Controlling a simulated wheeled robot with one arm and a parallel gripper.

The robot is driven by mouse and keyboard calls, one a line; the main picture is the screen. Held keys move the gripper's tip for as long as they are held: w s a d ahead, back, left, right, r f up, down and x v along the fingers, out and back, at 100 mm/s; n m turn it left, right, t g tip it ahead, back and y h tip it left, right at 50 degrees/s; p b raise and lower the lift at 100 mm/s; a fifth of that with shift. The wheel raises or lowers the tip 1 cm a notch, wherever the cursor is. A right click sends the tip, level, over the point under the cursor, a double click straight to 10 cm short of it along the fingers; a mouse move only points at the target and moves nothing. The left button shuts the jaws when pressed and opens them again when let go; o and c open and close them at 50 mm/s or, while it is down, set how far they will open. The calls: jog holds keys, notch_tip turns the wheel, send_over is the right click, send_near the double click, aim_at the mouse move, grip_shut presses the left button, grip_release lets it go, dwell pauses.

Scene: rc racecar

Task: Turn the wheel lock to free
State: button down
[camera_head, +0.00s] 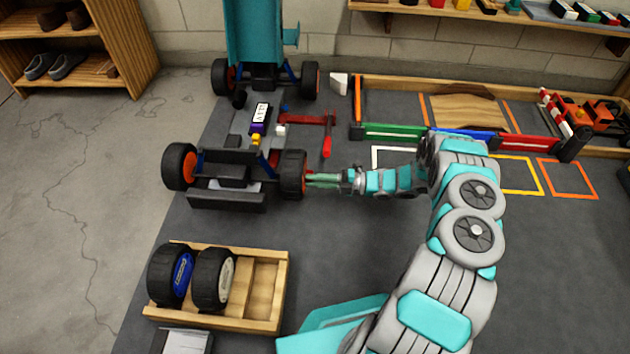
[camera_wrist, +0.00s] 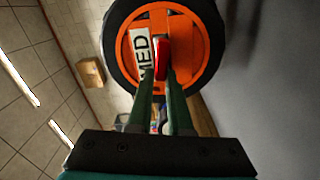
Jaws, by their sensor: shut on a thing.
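The race car chassis (camera_head: 225,192) stands on the dark mat with wheels at its near end. My gripper (camera_head: 311,181) reaches its near right wheel (camera_head: 291,174) from the right side. In the wrist view this wheel (camera_wrist: 115,70) has a black tire and an orange hub with a white label reading "MED". The red wheel lock (camera_wrist: 162,58) stands out at the hub's middle. The green fingers of my gripper (camera_wrist: 162,78) are shut on the red lock. The fingertips partly hide it. The lock is too small to make out in the head view.
A wooden crate (camera_head: 272,320) with two loose wheels stands in front of the car. A red stand (camera_head: 310,119) is behind the held wheel. The teal body (camera_head: 255,35) is at the back. Coloured barriers (camera_head: 395,133) are at the right; bare floor is left.

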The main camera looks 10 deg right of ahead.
jog(key=shift+f+n+b, duration=0.25)
jog(key=shift+n+b, duration=0.05)
jog(key=shift+n, duration=0.8)
jog(key=c, duration=0.8)
grip_release()
jog(key=shift+c, duration=0.2)
jog(key=v, duration=0.8)
